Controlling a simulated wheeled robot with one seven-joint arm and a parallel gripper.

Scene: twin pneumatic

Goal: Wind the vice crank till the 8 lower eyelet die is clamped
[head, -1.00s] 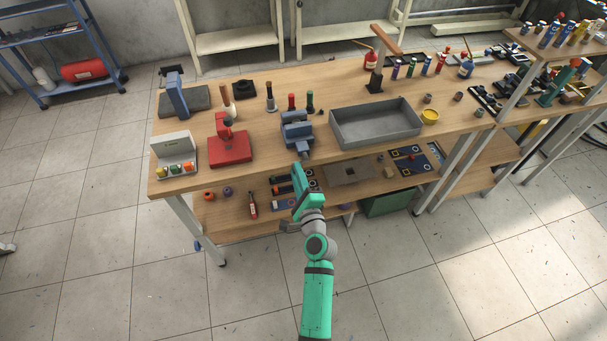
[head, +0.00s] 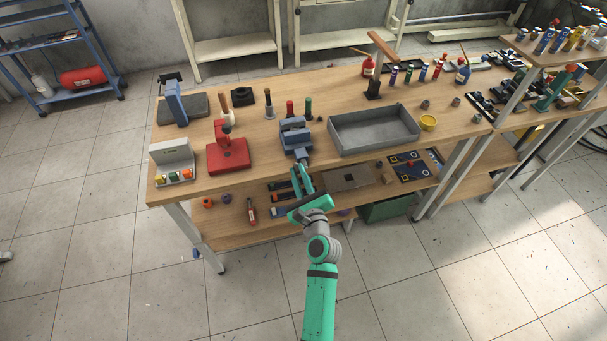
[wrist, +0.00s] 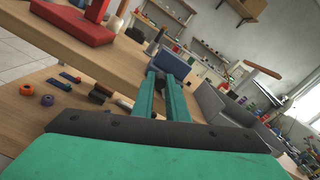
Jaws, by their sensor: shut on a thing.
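The blue-grey vice (head: 296,136) stands at the front edge of the bench. It also shows in the wrist view (wrist: 173,65), just past my fingertips. My gripper (head: 302,172) is at the front of the vice, below the bench top's edge. In the wrist view its two green fingers (wrist: 164,92) point at the vice and lie close together, shut on the vice crank. The crank itself is mostly hidden by the fingers. I cannot make out the 8 lower eyelet die or whether it sits between the jaws.
A red press (head: 229,155) stands left of the vice and a grey tray (head: 373,131) right of it. Upright tools with red and green handles stand behind the vice. A lower shelf (head: 230,229) with small parts runs under the bench top. The floor in front is clear.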

